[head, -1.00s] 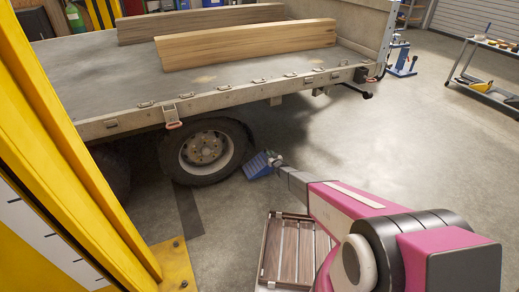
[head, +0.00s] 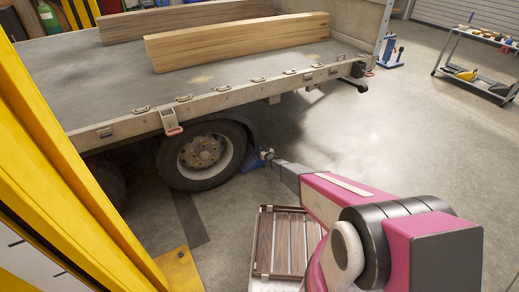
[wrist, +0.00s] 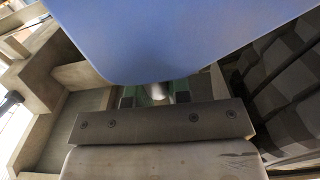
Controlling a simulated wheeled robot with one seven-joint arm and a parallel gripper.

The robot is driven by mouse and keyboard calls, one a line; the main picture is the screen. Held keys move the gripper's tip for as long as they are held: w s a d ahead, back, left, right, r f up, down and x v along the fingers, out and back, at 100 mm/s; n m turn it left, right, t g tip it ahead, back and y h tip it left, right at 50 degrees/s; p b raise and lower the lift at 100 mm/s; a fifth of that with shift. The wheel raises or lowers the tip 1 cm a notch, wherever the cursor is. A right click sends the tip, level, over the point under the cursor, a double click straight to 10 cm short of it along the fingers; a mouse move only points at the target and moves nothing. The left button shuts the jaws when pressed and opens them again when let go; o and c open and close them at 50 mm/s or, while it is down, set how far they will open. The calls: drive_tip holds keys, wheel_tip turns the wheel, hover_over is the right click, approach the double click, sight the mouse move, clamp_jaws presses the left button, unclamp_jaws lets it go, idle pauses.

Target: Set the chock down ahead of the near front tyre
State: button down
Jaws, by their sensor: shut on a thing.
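The blue chock (head: 252,161) is low at the right side of the near front tyre (head: 203,154), close against its tread in the head view. Whether it touches the tyre or the floor I cannot tell. My gripper (head: 267,155) is shut on the chock at the end of my pink and grey arm, its fingers mostly hidden. In the wrist view the chock (wrist: 180,35) fills the top as a large blue face. The tyre's blocky tread (wrist: 290,85) stands at the right there, beside the chock.
The trailer bed (head: 120,72) overhangs the tyre and carries timber beams (head: 235,40). A slatted wooden crate (head: 283,243) stands on the floor below my arm. A yellow post (head: 75,150) rises at the left. Floor to the right is open, up to a tool cart (head: 480,70).

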drive_tip(key=shift+f, duration=0.1)
drive_tip(key=c, duration=1.1)
unclamp_jaws()
drive_tip(key=shift+d+f, duration=0.1)
drive_tip(key=shift+s, duration=0.1)
